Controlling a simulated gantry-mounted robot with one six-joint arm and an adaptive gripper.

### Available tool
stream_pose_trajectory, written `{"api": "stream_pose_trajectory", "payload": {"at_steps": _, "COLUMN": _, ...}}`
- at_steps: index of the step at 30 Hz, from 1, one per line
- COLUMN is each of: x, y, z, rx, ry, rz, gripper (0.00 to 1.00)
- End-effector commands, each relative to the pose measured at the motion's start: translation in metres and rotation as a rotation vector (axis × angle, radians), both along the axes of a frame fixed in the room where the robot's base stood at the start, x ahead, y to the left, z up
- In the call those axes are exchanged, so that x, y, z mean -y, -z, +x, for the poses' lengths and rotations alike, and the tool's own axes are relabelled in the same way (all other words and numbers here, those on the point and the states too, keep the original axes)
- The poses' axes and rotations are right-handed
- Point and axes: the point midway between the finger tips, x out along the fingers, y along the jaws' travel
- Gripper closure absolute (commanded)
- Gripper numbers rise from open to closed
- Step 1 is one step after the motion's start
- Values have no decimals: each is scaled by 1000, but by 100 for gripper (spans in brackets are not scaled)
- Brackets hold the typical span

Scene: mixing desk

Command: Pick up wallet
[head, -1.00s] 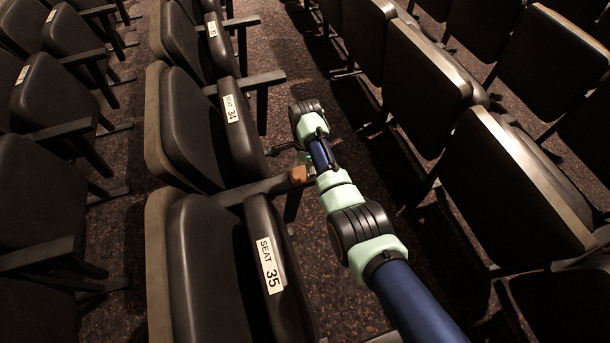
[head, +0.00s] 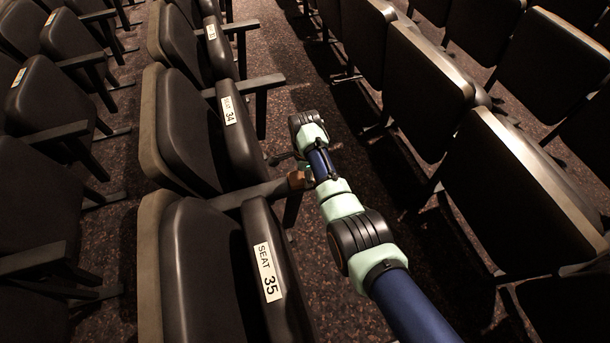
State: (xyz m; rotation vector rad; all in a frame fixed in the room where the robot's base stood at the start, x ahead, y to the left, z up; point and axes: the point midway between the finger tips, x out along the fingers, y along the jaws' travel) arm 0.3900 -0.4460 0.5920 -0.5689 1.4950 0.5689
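A small brown object (head: 295,181), which looks like the wallet, is at the front end of the armrest between seat 34 and seat 35. Its right side is partly covered by my arm. My gripper (head: 307,172) is at the wrist end of the arm, close beside the brown object. It is small, dark and mostly hidden by my arm, so I cannot tell whether its fingers touch the object or whether they are open.
The armrest (head: 246,192) runs between the seat labelled 35 (head: 268,272) and the seat labelled 34 (head: 229,110). Another row of dark seats (head: 505,190) stands to the right.

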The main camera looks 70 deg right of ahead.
Motion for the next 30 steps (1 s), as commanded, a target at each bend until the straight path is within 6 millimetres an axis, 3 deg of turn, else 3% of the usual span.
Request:
{"api": "stream_pose_trajectory", "payload": {"at_steps": 5, "x": 0, "y": -26, "z": 0, "rx": 1, "ry": 0, "rz": -1, "gripper": 74}}
{"api": "stream_pose_trajectory", "payload": {"at_steps": 18, "x": 1, "y": -165, "z": 1, "rx": 1, "ry": 0, "rz": -1, "gripper": 74}}
{"api": "stream_pose_trajectory", "payload": {"at_steps": 24, "x": 0, "y": -195, "z": 0, "rx": 1, "ry": 0, "rz": -1, "gripper": 74}}
{"api": "stream_pose_trajectory", "payload": {"at_steps": 30, "x": 0, "y": -200, "z": 0, "rx": 0, "ry": 0, "rz": 0, "gripper": 74}}
